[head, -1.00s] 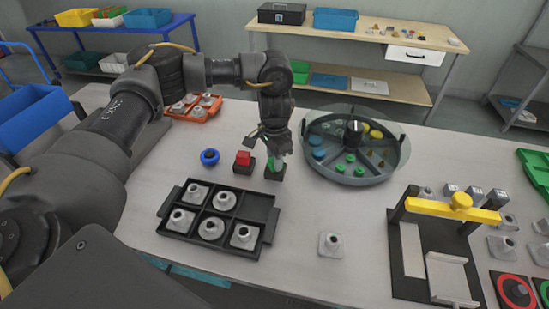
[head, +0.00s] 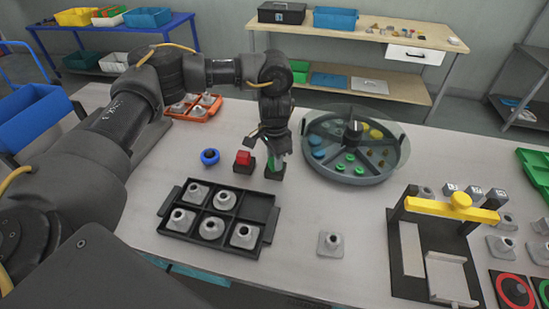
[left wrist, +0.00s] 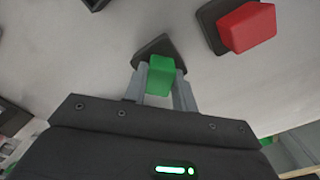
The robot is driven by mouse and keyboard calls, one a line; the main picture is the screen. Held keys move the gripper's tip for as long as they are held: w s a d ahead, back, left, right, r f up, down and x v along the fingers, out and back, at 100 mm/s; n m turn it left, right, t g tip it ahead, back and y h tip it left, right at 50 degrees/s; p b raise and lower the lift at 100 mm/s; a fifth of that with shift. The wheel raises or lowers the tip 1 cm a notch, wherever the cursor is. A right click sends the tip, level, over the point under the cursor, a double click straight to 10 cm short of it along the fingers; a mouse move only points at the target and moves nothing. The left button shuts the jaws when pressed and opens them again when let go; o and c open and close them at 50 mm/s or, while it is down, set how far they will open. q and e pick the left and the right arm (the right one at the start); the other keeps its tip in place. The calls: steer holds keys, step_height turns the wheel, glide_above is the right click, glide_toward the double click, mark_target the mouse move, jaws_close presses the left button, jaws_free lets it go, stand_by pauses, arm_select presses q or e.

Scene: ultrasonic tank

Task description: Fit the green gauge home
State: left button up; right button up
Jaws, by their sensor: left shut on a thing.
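The green gauge (left wrist: 160,75) is a green block between the two fingers of my left gripper (left wrist: 160,90) in the left wrist view. My left gripper is shut on it, over a dark base (left wrist: 158,47). In the head view my left gripper (head: 273,160) points down at this dark base (head: 275,174), and the gauge is mostly hidden by the fingers. I cannot tell how deep the gauge sits in the base. A red block (head: 243,157) stands in a similar dark base just to the left; it also shows in the left wrist view (left wrist: 248,27). My right gripper is not in view.
A black tray (head: 176,237) with grey parts is in front. A round sectioned tank (head: 388,168) stands close on the right. A yellow-topped fixture (head: 458,203) is at front right. Bare table lies around the single grey part (head: 330,243).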

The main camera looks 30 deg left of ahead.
arm_select(q)
steer(key=shift+p, duration=0.3)
stand_by(0.8)
stand_by(0.3)
steer(key=o, duration=1.1)
steer(key=shift+c, duration=0.2)
step_height(320, 180, up, 11)
steer(key=shift+f+b, duration=0.15)
steer(key=shift+b, duration=0.15)
